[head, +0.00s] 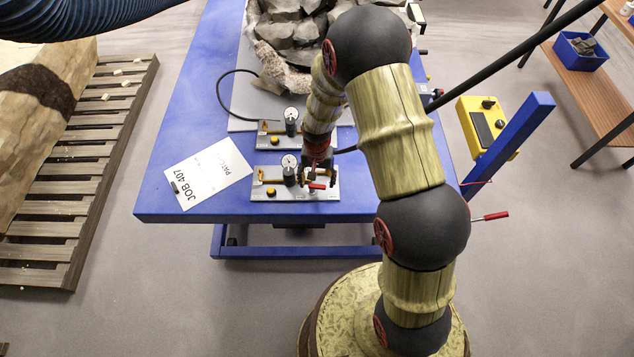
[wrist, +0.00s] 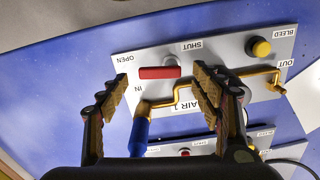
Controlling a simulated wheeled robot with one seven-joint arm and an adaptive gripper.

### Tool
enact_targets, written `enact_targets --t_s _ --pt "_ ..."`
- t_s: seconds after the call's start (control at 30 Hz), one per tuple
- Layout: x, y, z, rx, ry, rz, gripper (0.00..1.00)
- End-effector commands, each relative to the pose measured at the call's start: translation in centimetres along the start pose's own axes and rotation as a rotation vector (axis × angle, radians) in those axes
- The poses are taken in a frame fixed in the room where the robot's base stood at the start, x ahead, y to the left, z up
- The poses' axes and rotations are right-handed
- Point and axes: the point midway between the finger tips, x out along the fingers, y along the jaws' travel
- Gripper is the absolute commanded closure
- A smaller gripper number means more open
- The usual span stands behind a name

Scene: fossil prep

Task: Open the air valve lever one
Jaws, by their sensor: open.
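The air valve panel marked AIR 1 (wrist: 240,52) is light grey, with brass pipework, and appears upside down in the wrist view. Its red lever (wrist: 160,72) lies between the OPEN and SHUT labels, near the IN label. My gripper (wrist: 160,75) is open, with one finger on each side of the lever and a visible gap at each. In the head view my gripper (head: 318,181) is over the panel (head: 325,193) near the table's front edge, and the red lever (head: 317,186) shows below it. Contact with the lever cannot be told.
A yellow BLEED button (wrist: 259,47) and brass pipe (wrist: 180,97) are on the panel. A second valve panel (head: 268,142) lies behind on the blue table (head: 185,130). A JOB 407 sheet (head: 210,173) lies left. A blue post (head: 508,140) stands right.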

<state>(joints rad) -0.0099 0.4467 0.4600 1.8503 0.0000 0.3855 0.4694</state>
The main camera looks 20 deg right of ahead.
Motion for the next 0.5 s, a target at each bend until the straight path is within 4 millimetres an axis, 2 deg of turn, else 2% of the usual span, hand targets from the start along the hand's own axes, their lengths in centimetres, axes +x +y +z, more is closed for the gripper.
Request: enact_targets --t_s 0.2,0.5 --pt "1.6 0.0 0.0 0.0 0.0 0.0 0.35" --pt "1.7 0.0 0.0 -0.001 0.001 0.0 0.37"
